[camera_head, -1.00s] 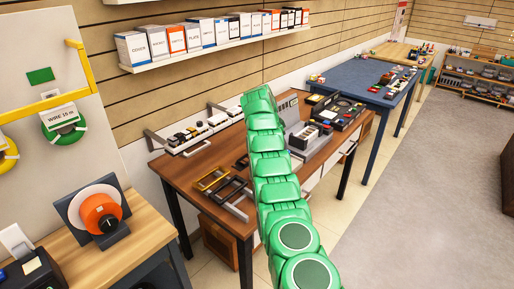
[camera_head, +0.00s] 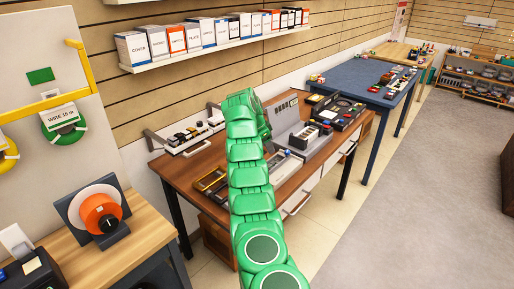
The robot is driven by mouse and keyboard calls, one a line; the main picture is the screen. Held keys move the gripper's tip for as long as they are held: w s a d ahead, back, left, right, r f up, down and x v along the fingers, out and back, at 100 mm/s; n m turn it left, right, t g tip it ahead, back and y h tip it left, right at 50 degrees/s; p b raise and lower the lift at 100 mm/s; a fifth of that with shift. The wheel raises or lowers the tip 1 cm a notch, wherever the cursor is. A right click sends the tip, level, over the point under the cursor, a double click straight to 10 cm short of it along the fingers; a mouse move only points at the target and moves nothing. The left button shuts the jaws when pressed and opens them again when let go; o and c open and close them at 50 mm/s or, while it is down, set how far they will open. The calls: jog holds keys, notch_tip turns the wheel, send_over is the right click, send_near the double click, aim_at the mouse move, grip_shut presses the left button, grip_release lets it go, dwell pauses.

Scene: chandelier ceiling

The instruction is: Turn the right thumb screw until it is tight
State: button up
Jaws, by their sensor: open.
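No right thumb screw can be picked out in the head view; it may be too small or behind my arm. My green arm (camera_head: 249,176) rises from the bottom edge over the brown workbench (camera_head: 185,172). Its far end bends over near the grey upright fixture (camera_head: 286,112) at the back of the bench. My gripper's fingers do not show; the arm's own links hide that end.
On the bench, a grey block device (camera_head: 303,137) and a black tray of parts (camera_head: 338,110) stand right of my arm. A wall shelf (camera_head: 210,48) holds a row of boxes. A blue table (camera_head: 362,76) stands beyond. Grey floor (camera_head: 425,190) at right is clear.

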jog(key=shift+s+a, duration=0.25)
jog(key=shift+a, duration=0.45)
jog(key=shift+s+a, duration=0.25)
jog(key=shift+a, duration=0.5)
jog(key=shift+s+a, duration=0.25)
jog(key=shift+a, duration=0.45)
jog(key=shift+d, duration=0.1)
jog(key=n+t+y, duration=0.3)
jog(key=n+y, duration=0.3)
jog(key=n, duration=1.2)
send_near(288, 151)
jog(key=shift+x, duration=4.05)
jog(key=shift+s, duration=0.15)
grip_shut()
